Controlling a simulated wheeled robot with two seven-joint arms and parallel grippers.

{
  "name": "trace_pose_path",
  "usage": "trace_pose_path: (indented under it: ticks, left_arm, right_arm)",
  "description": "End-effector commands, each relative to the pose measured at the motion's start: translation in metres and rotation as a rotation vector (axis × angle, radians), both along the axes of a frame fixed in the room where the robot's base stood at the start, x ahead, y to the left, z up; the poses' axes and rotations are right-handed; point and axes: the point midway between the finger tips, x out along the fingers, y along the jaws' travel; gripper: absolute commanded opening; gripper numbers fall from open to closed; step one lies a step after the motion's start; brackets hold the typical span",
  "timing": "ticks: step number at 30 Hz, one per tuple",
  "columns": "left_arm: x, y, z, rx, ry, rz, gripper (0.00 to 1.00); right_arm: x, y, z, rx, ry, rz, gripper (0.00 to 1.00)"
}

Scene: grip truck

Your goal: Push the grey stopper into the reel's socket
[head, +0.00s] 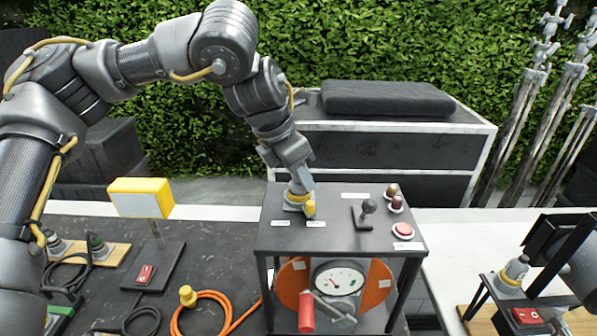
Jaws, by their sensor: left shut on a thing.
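The reel (382,284) has orange discs and sits inside a dark metal frame under a grey top panel (335,232). My left gripper (301,194) reaches down from above to the back left of this panel. It is shut on the grey stopper, which its fingers mostly hide. A grey socket fitting with yellow parts (310,208) is right at the fingertips on the panel. I cannot tell how deep the stopper sits in it. My right gripper is not in view.
The panel carries a black lever (366,212), small knobs (396,202) and a red button (403,230). A grey-and-yellow connector (513,270) stands at right.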

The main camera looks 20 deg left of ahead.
Motion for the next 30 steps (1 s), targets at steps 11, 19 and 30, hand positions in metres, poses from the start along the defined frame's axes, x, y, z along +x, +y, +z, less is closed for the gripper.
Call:
trace_pose_path:
  ticks: [11, 19, 30]
  left_arm:
    - [0.0, 0.0001, -0.0054, 0.0, 0.0, 0.0, 0.44]
    - [0.0, 0.0002, -0.0054, 0.0, 0.0, 0.0, 0.62]
    - [0.0, 0.0002, -0.0055, 0.0, 0.0, 0.0, 0.76]
  right_arm:
    - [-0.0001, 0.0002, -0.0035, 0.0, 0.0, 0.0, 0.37]
    - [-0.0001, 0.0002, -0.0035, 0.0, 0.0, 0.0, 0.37]
    - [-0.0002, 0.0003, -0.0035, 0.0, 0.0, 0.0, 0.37]
